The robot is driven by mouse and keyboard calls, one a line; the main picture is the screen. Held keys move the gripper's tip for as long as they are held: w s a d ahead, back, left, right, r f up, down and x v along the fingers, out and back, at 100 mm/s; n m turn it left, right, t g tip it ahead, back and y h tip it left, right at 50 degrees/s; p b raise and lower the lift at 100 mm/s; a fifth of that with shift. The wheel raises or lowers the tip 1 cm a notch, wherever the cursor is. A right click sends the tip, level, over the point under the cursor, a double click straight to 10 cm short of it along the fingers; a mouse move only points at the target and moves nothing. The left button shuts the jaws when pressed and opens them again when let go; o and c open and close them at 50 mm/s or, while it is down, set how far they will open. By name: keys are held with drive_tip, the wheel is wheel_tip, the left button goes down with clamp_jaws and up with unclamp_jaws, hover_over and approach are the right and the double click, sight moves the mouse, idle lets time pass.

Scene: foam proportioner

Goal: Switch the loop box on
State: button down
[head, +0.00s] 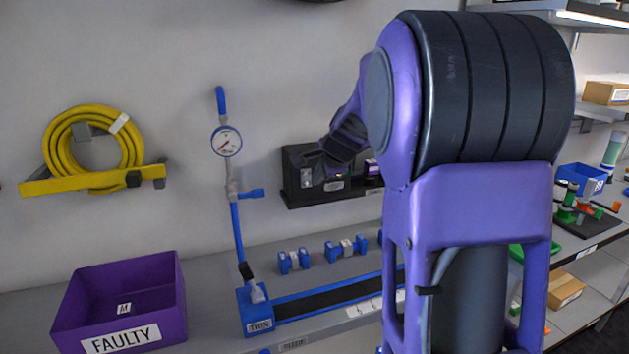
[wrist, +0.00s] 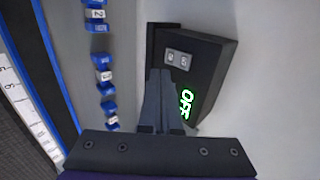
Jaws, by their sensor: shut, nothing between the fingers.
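The loop box is a black box (head: 292,158) on the wall, behind my gripper in the head view. In the wrist view the loop box (wrist: 211,54) fills the upper middle. Its display (wrist: 186,103) reads OFF in green-white letters. A grey rocker switch plate (wrist: 179,59) with two marked halves sits on its face. My gripper (wrist: 160,72) is shut and empty. Its fingertips are over the box face, just beside the switch plate; I cannot tell whether they touch. In the head view my gripper (head: 312,160) covers part of the box front.
Blue numbered blocks (head: 346,248) stand on the bench below the box. A gauge (head: 226,141) on a blue pipe rises to the left. A purple FAULTY bin (head: 124,305) stands at the left. A yellow hose (head: 62,150) hangs on the wall. My arm hides the right middle.

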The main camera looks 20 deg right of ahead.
drive_tip(key=v, duration=0.7)
drive_tip(key=shift+r+p, duration=0.3)
drive_tip(key=shift+r, duration=0.1)
